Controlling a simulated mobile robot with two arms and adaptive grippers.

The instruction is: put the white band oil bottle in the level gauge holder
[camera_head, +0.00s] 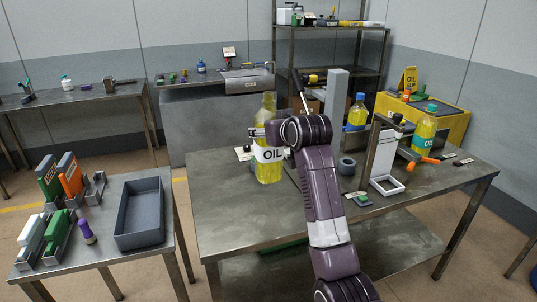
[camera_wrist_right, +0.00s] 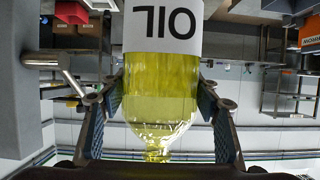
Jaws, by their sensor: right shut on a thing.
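The white band oil bottle (camera_head: 269,171), yellow and translucent with a white OIL band, is upright over the left part of the middle table. My right gripper (camera_head: 262,133) is shut on it near its upper part. In the right wrist view the bottle (camera_wrist_right: 160,85) appears upside down between the two fingers of the gripper (camera_wrist_right: 160,105). I cannot tell whether its base touches the table. A white square open frame (camera_head: 387,187) with an upright behind it stands right of my arm; it may be the level gauge holder, but I cannot read a label. My left gripper is out of view.
A blue-capped yellow bottle (camera_head: 357,114) and a teal-capped oil bottle (camera_head: 425,127) stand to the right. A dark ring (camera_head: 346,167) and an orange-handled tool (camera_head: 421,163) lie on the middle table (camera_head: 232,222). Its front left is bare. A grey tray (camera_head: 140,239) is on the left table.

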